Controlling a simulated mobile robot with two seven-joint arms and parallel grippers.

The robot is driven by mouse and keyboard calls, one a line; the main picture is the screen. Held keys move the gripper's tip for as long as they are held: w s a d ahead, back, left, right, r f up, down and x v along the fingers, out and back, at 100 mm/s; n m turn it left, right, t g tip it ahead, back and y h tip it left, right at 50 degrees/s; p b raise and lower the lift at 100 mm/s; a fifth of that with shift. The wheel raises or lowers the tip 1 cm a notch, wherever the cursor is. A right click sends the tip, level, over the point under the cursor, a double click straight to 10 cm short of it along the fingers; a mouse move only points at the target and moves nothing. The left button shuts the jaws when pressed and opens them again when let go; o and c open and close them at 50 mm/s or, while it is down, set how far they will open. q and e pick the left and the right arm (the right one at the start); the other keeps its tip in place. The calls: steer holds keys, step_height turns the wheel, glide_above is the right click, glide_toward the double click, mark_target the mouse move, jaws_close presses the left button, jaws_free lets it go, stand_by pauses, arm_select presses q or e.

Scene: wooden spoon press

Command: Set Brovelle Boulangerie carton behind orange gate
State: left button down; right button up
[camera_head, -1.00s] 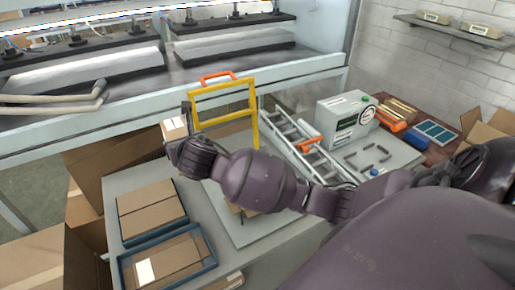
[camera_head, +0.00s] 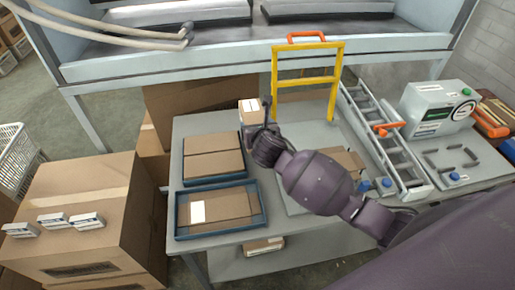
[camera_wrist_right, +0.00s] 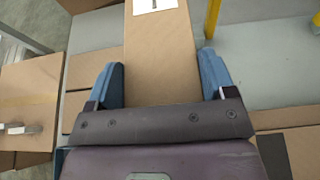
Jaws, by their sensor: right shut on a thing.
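A small brown carton with a white label (camera_head: 250,111) is at the back of the grey table, left of the gate; its print is too small to read. My right gripper (camera_head: 256,126) is shut on it. The right wrist view shows the carton (camera_wrist_right: 160,50) between the blue fingers of the gripper (camera_wrist_right: 161,72). I cannot tell whether its base touches the table. My left gripper is out of view.
Two blue trays (camera_head: 262,212) with flat cartons lie at the table's left. A grey ladder-like rack (camera_head: 384,140) and a grey-green machine (camera_head: 436,108) stand right of the gate. A press bench (camera_head: 240,58) is behind. Large boxes (camera_head: 75,200) stand left.

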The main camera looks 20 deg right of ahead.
step_height(320, 180, down, 4)
steer(key=shift+f+b, duration=0.25)
steer(key=shift+b, duration=0.15)
step_height(320, 180, down, 4)
steer(key=shift+b, duration=0.6)
